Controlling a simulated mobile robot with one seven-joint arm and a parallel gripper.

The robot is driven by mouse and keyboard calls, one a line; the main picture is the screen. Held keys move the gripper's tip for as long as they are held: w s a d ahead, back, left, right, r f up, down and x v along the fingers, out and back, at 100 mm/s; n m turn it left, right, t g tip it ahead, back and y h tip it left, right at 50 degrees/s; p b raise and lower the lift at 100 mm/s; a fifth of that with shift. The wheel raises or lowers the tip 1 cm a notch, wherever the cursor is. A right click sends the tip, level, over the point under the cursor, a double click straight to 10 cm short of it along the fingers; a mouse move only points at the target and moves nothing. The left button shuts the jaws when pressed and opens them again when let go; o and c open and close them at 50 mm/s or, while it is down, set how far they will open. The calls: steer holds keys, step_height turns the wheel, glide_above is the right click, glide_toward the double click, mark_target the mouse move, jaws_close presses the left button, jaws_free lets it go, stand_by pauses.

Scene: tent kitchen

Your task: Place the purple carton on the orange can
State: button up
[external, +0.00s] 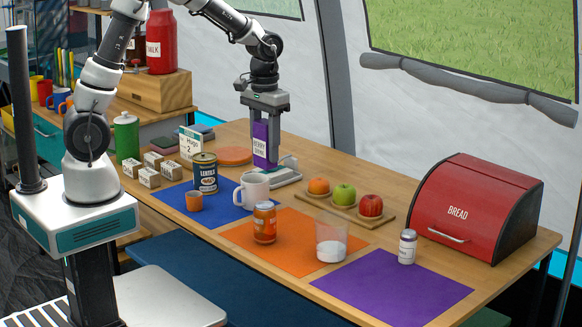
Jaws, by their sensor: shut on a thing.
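My gripper (265,115) points down over the back of the table, shut on the upper end of the purple carton (265,150). The carton is upright, with a white label. Its lower end shows just in front of a flat grey and white device, perhaps a scale (287,177); I cannot tell whether they touch. The orange can (265,224), with a pale label, stands upright on the orange mat (300,258), nearer the camera than the carton. The carton and the can are apart.
A white mug (253,191) stands between carton and can. A dark tin (205,174) and small orange cup (194,202) are left, a clear beaker (331,240) right of the can. A fruit board (347,211) and red bread box (470,205) stand farther right.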

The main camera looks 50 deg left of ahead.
steer(key=f+b, duration=0.1)
steer(key=f, duration=0.8)
steer(key=shift+s+f+b, duration=0.2)
steer(key=shift+f+b, duration=0.15)
steer(key=shift+f, duration=0.1)
steer(key=shift+f, duration=0.15)
steer(key=o, duration=1.2)
step_height(320, 180, up, 12)
steer(key=shift+r+p, duration=0.25)
steer(key=shift+p, duration=0.75)
